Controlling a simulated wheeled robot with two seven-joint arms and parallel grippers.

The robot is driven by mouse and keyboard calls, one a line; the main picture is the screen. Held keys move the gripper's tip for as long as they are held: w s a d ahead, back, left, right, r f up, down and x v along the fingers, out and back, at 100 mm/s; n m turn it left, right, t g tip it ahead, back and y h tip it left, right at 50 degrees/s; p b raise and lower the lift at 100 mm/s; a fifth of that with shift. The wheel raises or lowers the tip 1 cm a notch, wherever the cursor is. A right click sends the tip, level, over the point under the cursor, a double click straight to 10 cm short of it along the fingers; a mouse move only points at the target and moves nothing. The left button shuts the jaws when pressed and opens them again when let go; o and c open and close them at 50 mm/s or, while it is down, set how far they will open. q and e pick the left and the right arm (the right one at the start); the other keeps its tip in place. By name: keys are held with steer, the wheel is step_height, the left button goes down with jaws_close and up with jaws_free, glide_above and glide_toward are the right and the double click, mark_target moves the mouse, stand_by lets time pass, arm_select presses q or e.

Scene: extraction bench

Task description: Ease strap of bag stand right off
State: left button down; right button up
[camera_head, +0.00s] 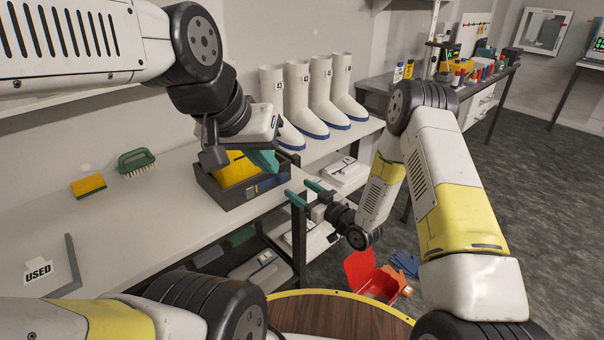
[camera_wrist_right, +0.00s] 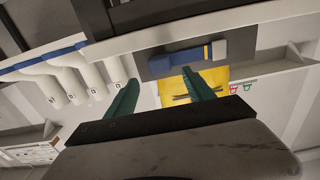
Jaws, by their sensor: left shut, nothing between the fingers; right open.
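A dark grey box-like stand (camera_head: 222,200) sits at the front edge of the white bench, with a yellow bag-like item (camera_head: 237,167) in it. My right gripper (camera_head: 306,193) is open, right of the stand and apart from the strap. It also shows in the wrist view (camera_wrist_right: 160,90).
Several white boots (camera_head: 322,95) with blue soles stand behind the stand. A green brush (camera_head: 136,162), a yellow sponge (camera_head: 88,186) and a USED sign (camera_head: 38,270) are on the bench's left. A red container (camera_head: 365,275) is below. The bench middle is clear.

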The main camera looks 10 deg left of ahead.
mark_target(285, 179)
steer(key=x, duration=0.7)
jaws_close()
